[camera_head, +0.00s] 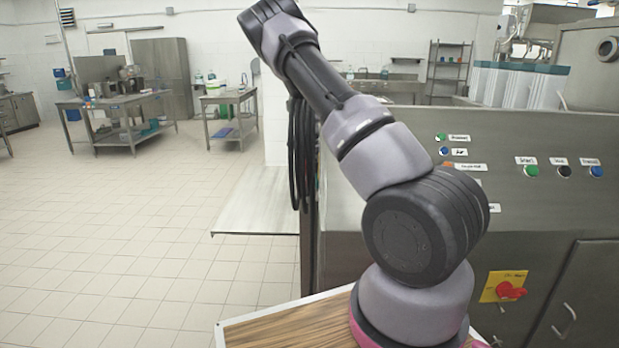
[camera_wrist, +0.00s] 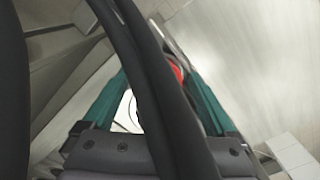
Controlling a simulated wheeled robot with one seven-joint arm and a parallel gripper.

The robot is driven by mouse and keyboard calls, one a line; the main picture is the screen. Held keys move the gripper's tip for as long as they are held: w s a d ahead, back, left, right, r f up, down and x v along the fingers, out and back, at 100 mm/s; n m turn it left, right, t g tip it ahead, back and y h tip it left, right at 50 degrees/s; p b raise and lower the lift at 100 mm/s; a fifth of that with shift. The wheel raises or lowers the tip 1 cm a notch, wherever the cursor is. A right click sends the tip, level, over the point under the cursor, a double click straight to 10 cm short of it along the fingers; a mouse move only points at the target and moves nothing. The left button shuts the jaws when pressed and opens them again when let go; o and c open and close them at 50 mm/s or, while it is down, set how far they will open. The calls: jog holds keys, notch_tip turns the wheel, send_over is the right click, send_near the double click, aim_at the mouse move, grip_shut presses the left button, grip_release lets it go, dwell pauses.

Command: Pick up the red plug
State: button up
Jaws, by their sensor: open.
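My gripper (camera_wrist: 156,76) shows in the wrist view, its two teal fingers spread apart. A small red piece (camera_wrist: 178,72), which may be the red plug, shows between the fingers, close to the right fingertip. A dark cable or hose crosses in front and hides part of it. I cannot tell whether it touches a finger. In the head view my gripper is out of sight, and no loose red plug is clear there.
The steel machine (camera_head: 400,195) fills the right side, with buttons and a red rotary switch (camera_head: 508,291) on a yellow plate. Black hoses (camera_head: 302,150) hang at its left edge. A steel plate (camera_head: 262,200) juts out low. The tiled floor at left is open; steel tables (camera_head: 118,102) stand far back.

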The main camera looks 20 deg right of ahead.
grip_shut()
